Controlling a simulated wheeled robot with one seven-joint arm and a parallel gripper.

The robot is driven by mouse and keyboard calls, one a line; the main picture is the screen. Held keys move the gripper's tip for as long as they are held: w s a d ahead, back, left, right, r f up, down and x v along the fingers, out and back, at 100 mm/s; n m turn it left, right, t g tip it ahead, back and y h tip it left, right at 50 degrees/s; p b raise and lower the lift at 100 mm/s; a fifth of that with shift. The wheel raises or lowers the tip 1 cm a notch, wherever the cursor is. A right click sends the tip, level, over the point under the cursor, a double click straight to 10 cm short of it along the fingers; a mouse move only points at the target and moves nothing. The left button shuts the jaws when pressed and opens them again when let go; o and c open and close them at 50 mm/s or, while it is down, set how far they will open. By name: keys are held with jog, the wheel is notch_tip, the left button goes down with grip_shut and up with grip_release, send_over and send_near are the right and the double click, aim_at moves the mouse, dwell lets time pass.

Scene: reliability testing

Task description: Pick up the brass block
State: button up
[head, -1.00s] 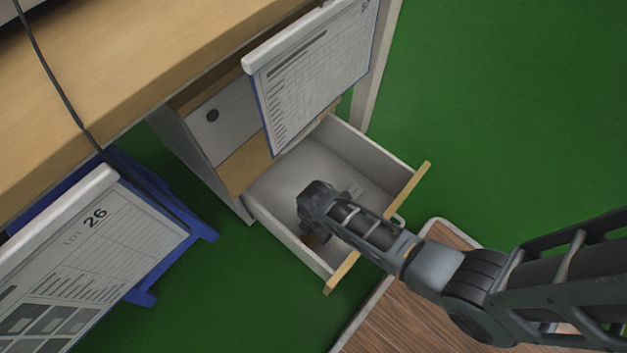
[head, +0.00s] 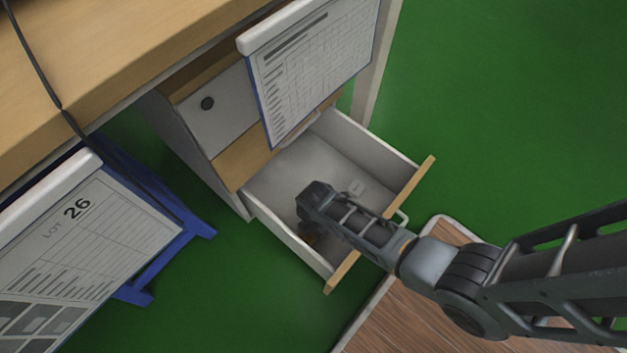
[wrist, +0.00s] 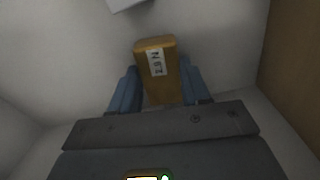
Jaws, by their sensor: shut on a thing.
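The brass block (wrist: 163,78) is a yellow-brown block with a white label. In the wrist view it stands between the two blue fingers of my gripper (wrist: 156,92), which is shut on it. In the head view my gripper (head: 312,238) points down inside the open drawer (head: 290,238), near its left wall. There my wrist hides most of the block, with only a dim brownish bit showing beneath. I cannot tell whether the block touches the drawer floor.
The drawer's walls and wooden front (head: 425,180) surround my gripper. A hanging chart (head: 315,75) and the desk top (head: 120,70) are above and behind. Green floor lies around.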

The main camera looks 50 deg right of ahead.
grip_shut()
